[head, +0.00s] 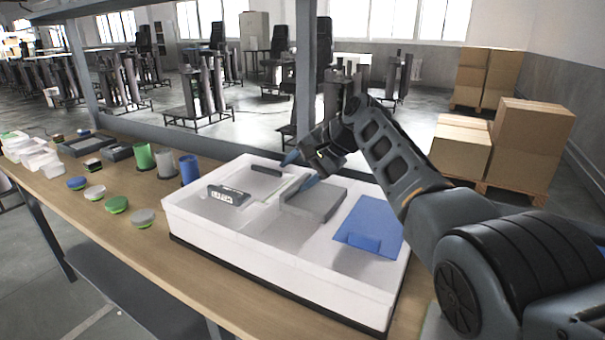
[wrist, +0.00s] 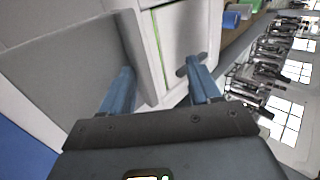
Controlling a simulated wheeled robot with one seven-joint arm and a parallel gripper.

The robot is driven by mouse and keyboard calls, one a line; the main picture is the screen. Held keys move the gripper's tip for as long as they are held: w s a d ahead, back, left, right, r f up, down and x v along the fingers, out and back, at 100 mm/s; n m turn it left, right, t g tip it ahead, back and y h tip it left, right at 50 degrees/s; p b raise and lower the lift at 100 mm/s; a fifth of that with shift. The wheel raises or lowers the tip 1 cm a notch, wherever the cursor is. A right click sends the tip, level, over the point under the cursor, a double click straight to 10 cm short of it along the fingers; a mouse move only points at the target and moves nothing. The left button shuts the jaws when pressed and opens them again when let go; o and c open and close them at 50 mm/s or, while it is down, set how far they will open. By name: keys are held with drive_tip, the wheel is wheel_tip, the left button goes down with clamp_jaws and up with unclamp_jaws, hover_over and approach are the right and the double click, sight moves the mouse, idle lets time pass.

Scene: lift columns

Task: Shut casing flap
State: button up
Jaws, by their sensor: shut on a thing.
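The white casing (head: 190,212) sits on the wooden bench. A grey flap (head: 322,203), like a thick panel, stands raised from its top, and in the wrist view (wrist: 65,75) it fills the left side. My gripper (head: 298,170) is over the casing, its blue fingers (wrist: 160,85) well apart and shut on the grey flap; its edge shows between them, though the exact contact is hard to see. The right finger is close to a dark handle (wrist: 192,65) on a pale panel, also seen in the head view (head: 266,169).
A blue panel (head: 370,222) with a blue grip and a dark labelled block (head: 228,195) are on the casing. Cups, including a green one (head: 145,156), and several discs stand to the left. A grey post (head: 306,70) rises behind. Cardboard boxes (head: 530,145) are beyond the bench.

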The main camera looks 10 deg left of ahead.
sight(321, 196)
drive_tip(key=shift+s+a+f, duration=0.2)
drive_tip(key=shift+a+f, duration=0.05)
drive_tip(key=shift+f, duration=0.2)
drive_tip(key=shift+s+a+f, duration=0.15)
drive_tip(key=shift+a+f, duration=0.1)
drive_tip(key=shift+f, duration=0.2)
drive_tip(key=shift+d, duration=0.1)
drive_tip(key=shift+d+r, duration=0.35)
drive_tip(key=shift+r, duration=0.1)
drive_tip(key=v, duration=0.7)
drive_tip(key=shift+w+d+r, duration=0.1)
drive_tip(key=shift+w+r, duration=0.2)
drive_tip(key=shift+s+d+r, duration=0.1)
drive_tip(key=shift+d+r, duration=0.2)
